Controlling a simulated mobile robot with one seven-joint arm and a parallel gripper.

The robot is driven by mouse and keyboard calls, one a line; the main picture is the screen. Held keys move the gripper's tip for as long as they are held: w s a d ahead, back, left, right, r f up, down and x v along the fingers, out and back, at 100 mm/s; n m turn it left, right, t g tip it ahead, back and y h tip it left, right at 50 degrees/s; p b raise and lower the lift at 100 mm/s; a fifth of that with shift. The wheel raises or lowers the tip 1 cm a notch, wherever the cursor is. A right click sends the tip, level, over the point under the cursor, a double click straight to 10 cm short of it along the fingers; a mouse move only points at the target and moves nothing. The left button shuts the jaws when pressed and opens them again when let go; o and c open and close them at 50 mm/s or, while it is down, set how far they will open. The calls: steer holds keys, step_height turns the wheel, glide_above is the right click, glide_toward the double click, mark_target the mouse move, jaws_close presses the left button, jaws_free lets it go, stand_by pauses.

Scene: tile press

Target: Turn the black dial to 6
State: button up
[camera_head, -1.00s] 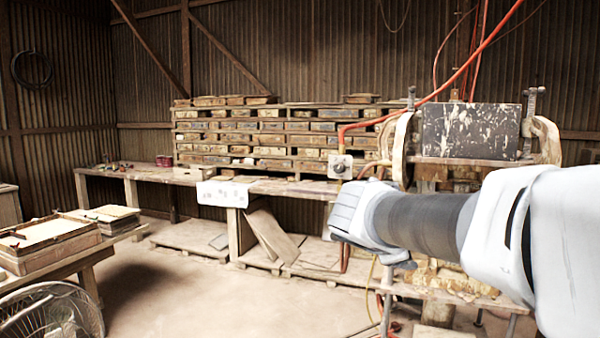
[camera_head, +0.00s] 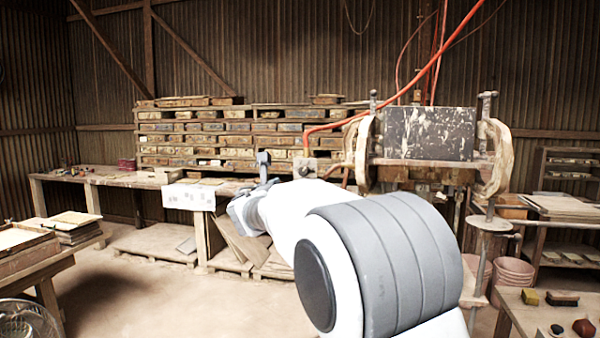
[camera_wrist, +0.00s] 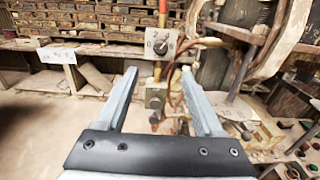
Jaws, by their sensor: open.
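In the wrist view a grey square plate (camera_wrist: 161,44) carries a small dark round dial (camera_wrist: 160,46), upright on a pipe. A second, similar box (camera_wrist: 155,97) sits lower on the pipe, between the fingers. In the head view the plate (camera_head: 305,168) shows small, right of my gripper (camera_head: 263,170); the dial face is not clear there.
The press (camera_head: 430,135) with its curved wooden arms stands just right of the dial. An orange hose (camera_head: 415,88) runs down to the plate. A bench (camera_head: 120,178) with a white sheet (camera_head: 188,196) stands to the left. Open floor lies in front.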

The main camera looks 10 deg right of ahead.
mark_target(302, 172)
steer(key=p+x, duration=0.4)
steer(key=x, duration=0.9)
steer(key=shift+w+d, duration=0.1)
steer(key=shift+d, duration=0.05)
steer(key=shift+c, duration=0.2)
jaws_close()
